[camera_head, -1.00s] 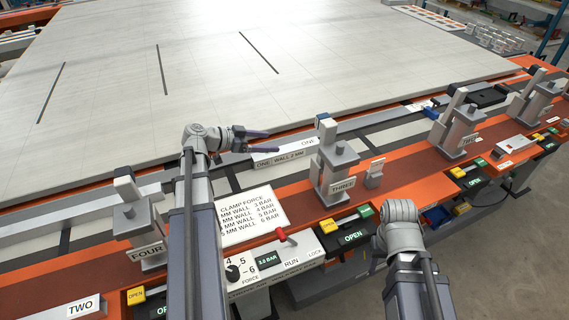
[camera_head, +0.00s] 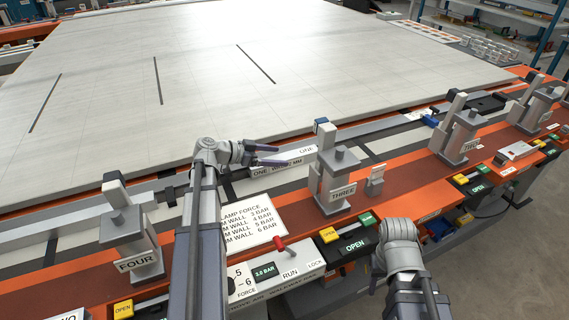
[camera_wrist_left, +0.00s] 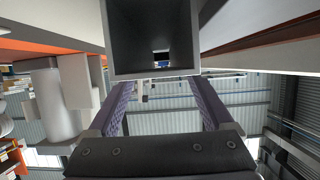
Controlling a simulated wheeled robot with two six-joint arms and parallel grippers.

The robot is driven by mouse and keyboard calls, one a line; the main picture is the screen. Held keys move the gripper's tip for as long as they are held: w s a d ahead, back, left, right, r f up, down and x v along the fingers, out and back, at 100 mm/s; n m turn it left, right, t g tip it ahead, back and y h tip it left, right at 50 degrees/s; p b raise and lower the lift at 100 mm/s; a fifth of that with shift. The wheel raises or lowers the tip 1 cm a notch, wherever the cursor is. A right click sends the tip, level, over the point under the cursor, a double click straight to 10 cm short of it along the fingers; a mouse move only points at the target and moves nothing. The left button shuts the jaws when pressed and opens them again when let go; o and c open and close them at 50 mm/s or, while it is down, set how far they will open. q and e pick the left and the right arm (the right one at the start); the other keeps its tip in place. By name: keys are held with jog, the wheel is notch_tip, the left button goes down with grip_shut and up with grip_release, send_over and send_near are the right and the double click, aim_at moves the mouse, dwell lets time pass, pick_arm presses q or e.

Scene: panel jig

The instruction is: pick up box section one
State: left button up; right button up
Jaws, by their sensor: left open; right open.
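Box section one (camera_head: 300,159) is a long grey square tube marked "ONE, WALL 2 MM", lying along the near side of the large pale panel. It passes behind the clamp marked THREE (camera_head: 333,180). My left gripper (camera_head: 281,155) is open at the tube's left end, its dark fingers overlapping that end in the head view. In the left wrist view, the hollow square end of the tube (camera_wrist_left: 110,45) faces the camera, with the two fingers reaching toward its lower corners. I cannot tell whether they touch it. My right arm shows at the lower right, its gripper out of sight.
The pale panel (camera_head: 200,90) fills the back. The clamp marked FOUR (camera_head: 130,240) stands at left, and more clamps stand at right on the orange rail. A clamp force sign (camera_head: 250,222) and a control box with a red lever (camera_head: 279,246) are in front.

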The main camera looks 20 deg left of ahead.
aim_at(284, 157)
pick_arm(q)
jog(key=b+x, duration=0.1)
jog(key=x, duration=0.3)
jog(key=shift+a+f, duration=0.1)
jog(key=shift+a, duration=0.05)
jog(key=shift+s, duration=0.1)
jog(key=shift+c, duration=0.2)
grip_shut()
